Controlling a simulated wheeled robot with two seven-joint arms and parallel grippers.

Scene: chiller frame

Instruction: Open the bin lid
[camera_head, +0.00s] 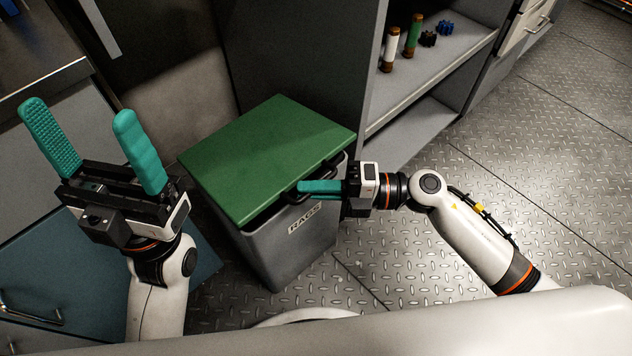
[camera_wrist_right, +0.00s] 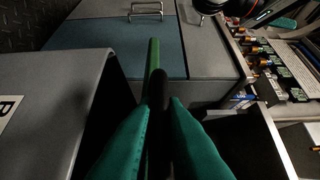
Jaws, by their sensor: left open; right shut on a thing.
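The grey bin (camera_head: 290,250) stands on the floor with a "RAGS" label on its front. Its flat green lid (camera_head: 265,155) is tilted slightly up, with a dark gap between lid and rim. My right gripper (camera_head: 303,187) is shut on the black lid handle (camera_head: 290,194) at the front edge. In the right wrist view the teal fingers close around the dark handle (camera_wrist_right: 158,90), with the lid (camera_wrist_right: 153,55) edge-on and apart from the bin's wall (camera_wrist_right: 70,85). My left gripper (camera_head: 80,112) is open and empty, pointing up, left of the bin.
A grey shelf unit (camera_head: 450,65) stands behind and right of the bin, holding a white cylinder (camera_head: 390,48), a green cylinder (camera_head: 413,35) and small gears (camera_head: 445,27). A blue cabinet (camera_head: 60,250) is at the left. Diamond-plate floor (camera_head: 560,130) is clear at the right.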

